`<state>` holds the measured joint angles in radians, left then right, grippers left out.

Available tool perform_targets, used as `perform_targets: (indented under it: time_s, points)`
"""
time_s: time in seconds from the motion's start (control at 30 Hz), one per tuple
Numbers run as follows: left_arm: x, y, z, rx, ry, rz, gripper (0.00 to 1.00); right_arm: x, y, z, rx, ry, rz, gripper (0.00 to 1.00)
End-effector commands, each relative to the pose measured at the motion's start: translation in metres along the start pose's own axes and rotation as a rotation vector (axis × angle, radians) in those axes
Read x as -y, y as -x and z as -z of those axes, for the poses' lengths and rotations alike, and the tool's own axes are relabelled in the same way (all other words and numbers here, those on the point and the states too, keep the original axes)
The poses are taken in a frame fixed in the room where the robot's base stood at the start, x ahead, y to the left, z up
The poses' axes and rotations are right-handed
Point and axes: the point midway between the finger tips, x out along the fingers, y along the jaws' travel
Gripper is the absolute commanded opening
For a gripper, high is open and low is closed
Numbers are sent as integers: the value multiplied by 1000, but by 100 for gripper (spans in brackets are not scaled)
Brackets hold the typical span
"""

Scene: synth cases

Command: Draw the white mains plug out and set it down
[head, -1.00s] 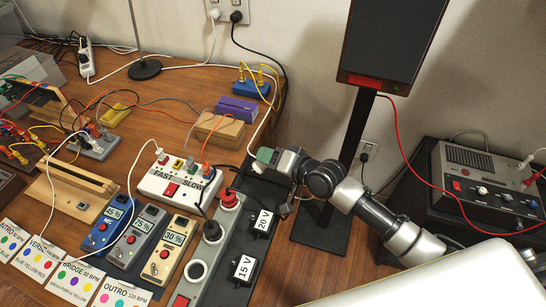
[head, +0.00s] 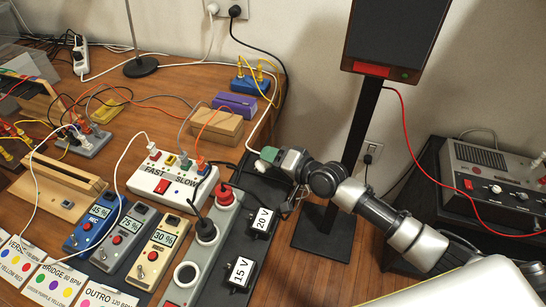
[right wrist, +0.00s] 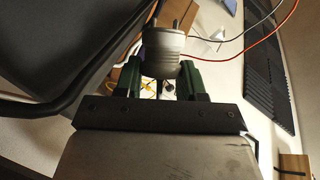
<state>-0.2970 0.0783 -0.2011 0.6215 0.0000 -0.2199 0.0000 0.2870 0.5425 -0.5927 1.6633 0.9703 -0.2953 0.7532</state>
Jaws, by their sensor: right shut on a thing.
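My right gripper (head: 266,157) shows in the head view with green fingertips, above the far end of the black board beside the grey socket strip (head: 178,298). In the right wrist view the gripper (right wrist: 165,80) is shut on the white mains plug (right wrist: 163,50). The plug's two metal pins are bare and clear of any socket. In the head view the plug is mostly hidden by the fingers. The strip holds a black plug (head: 206,231) and a red plug (head: 225,194); its near round socket (head: 187,274) is empty. My left gripper is not in view.
Black adapters marked 20 V (head: 263,221) and 15 V (head: 240,272) sit right of the strip. A white FAST/SLOW box (head: 160,182) and dial boxes stand to the left. A dark post (head: 345,165) rises behind my right arm. Loose cables cross the wooden table.

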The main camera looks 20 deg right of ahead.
Motion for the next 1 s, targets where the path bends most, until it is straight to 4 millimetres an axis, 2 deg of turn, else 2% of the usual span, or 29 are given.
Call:
perform_targets:
  time_s: [0.27,0.3,0.47,0.5,0.77,0.87,1.0]
  points:
    - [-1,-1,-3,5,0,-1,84,-1,0,0,-1,1,0,13]
    - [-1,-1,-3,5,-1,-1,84,-1,0,0,-1,1,1,42]
    - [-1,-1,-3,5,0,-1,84,-1,0,0,-1,1,0,67]
    - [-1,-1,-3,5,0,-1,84,-1,0,0,0,1,0,69]
    - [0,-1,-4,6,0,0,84,-3,1,-1,1,1,-3,69]
    - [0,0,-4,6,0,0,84,-3,10,-1,2,0,-5,69]
    - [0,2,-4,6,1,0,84,-3,35,-2,2,2,-5,69]
